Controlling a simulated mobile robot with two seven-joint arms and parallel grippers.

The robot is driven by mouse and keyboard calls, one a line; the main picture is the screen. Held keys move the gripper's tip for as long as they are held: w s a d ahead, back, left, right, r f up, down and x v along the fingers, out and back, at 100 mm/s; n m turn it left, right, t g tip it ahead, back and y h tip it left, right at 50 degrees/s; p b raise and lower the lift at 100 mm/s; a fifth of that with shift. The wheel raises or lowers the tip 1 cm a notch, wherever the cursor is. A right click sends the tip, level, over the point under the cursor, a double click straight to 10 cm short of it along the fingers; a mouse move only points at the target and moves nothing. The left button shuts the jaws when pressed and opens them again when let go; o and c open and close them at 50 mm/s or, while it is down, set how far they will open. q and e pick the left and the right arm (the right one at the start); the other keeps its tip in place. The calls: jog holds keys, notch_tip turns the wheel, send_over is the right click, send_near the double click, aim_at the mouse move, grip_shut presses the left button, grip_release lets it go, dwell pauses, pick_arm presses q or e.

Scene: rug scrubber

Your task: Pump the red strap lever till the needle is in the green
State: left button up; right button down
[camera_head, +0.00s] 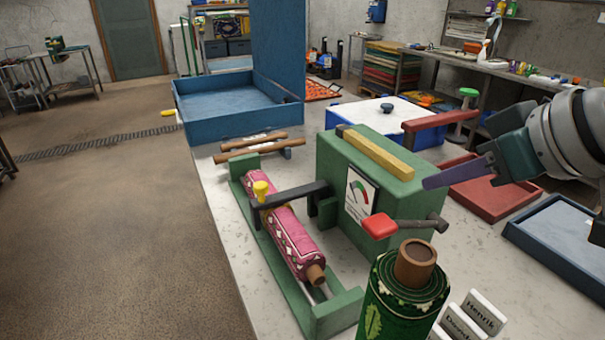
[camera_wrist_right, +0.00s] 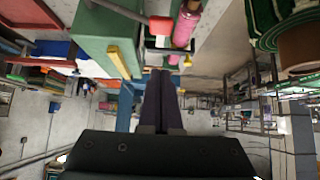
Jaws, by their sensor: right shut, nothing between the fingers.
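The green machine (camera_head: 330,160) has a white gauge (camera_head: 360,195) with a coloured arc; its needle is too small to read. A lever with a red grip (camera_head: 380,226) sticks out near its front end; the red grip also shows in the wrist view (camera_wrist_right: 162,25). My right gripper (camera_head: 426,183) is shut and empty, right of the machine, apart from the red grip. Its dark fingers show in the wrist view (camera_wrist_right: 160,76). My left gripper is out of view.
A pink rolled rug (camera_head: 285,225) lies in a green cradle under a dark arm with a yellow knob (camera_head: 261,190). A green rolled rug (camera_head: 405,290) stands close in front. A red tray (camera_head: 480,190) and blue tray (camera_head: 560,235) lie right; a blue bin (camera_head: 225,105) stands behind.

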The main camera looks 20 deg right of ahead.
send_over(376, 220)
jog(key=s, duration=0.3)
notch_tip(376, 220, down, 7)
jog(key=shift+d+f+b, duration=0.1)
jog(key=shift+d+b, duration=0.05)
jog(key=shift+b, duration=0.3)
jog(key=shift+w+f, duration=0.1)
jog(key=shift+f, duration=1.85)
jog(key=shift+f, duration=0.1)
